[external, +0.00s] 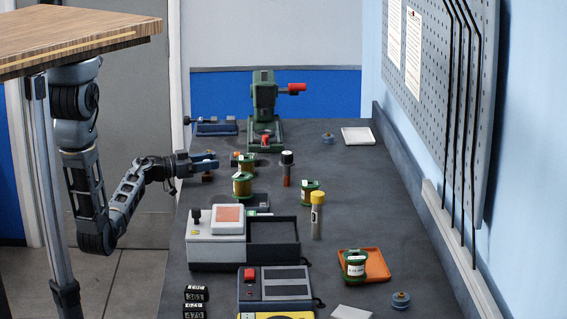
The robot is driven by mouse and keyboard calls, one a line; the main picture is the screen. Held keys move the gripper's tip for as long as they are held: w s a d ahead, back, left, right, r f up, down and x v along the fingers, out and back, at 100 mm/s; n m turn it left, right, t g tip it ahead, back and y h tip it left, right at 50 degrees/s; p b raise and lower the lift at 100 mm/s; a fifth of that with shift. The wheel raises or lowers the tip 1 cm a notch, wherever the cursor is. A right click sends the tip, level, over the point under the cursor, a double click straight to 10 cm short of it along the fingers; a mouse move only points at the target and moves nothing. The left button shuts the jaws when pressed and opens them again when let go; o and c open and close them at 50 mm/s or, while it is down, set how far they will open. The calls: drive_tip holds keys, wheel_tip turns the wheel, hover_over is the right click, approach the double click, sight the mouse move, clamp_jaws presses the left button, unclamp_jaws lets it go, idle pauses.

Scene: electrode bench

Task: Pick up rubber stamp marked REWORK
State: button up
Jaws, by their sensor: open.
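My gripper (207,160) is over the left edge of the bench, its jaws open. A small brown block-like object (208,176) sits right below the jaws; it may be a wooden stamp, but no marking on it is legible. The jaws partly cover its top, and I cannot tell whether they are around it or just above it. No word REWORK can be read anywhere in this view.
Green-capped spools (242,186) stand right of the gripper, near a dark, white-topped cylinder (287,168). A green press (264,105) and a small vise (216,127) stand behind. A grey-white device (215,240) is in front. The bench's right strip (385,205) is mostly clear.

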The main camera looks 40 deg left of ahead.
drive_tip(key=shift+c, duration=0.3)
clamp_jaws()
drive_tip(key=shift+r, duration=0.1)
